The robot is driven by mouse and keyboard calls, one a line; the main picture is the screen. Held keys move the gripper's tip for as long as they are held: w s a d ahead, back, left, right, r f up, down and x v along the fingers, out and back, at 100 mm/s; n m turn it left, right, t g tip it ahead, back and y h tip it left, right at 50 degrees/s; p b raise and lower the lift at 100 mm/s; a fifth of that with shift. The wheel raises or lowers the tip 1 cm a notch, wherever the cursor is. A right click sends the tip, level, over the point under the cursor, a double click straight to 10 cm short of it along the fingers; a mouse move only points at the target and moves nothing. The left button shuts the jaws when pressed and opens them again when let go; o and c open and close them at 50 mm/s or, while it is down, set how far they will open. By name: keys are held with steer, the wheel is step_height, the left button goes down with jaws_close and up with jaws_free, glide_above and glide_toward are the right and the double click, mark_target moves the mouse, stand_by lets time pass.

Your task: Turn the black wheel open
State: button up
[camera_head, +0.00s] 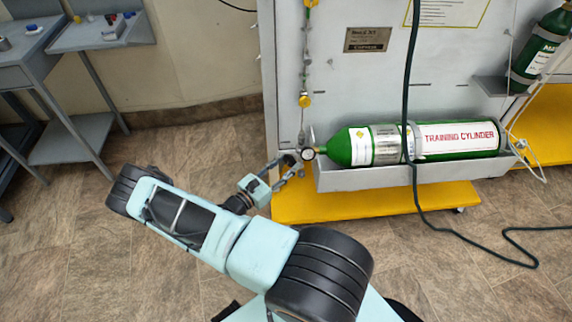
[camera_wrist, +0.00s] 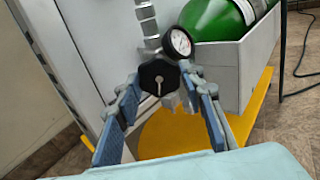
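The black wheel (camera_wrist: 159,78) shows in the wrist view on the valve at the neck end of the green training cylinder (camera_head: 365,146). A round pressure gauge (camera_wrist: 178,42) sits just above and to the right of it, and also shows in the head view (camera_head: 308,154). My gripper (camera_wrist: 158,92) is open, with one finger to the left and one to the right of the wheel. Whether either finger touches the wheel I cannot tell. In the head view my gripper (camera_head: 291,167) is at the cylinder's left end, and the wheel is hard to make out there.
The cylinder lies in a grey trough (camera_head: 400,178) above a yellow base (camera_head: 340,203). A dark green hose (camera_head: 412,100) hangs across the cylinder to the floor. Grey tables (camera_head: 98,35) stand at the left, with open floor between.

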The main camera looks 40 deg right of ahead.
steer(key=shift+c, duration=1.3)
steer(key=shift+n+b, duration=0.6)
steer(key=shift+n, duration=1)
steer(key=o, duration=1.2)
steer(key=shift+c, duration=0.2)
steer(key=shift+a, duration=0.1)
steer(key=s+a, duration=0.2)
steer(key=a, duration=0.9)
steer(key=shift+a, duration=0.3)
steer(key=shift+s, duration=0.1)
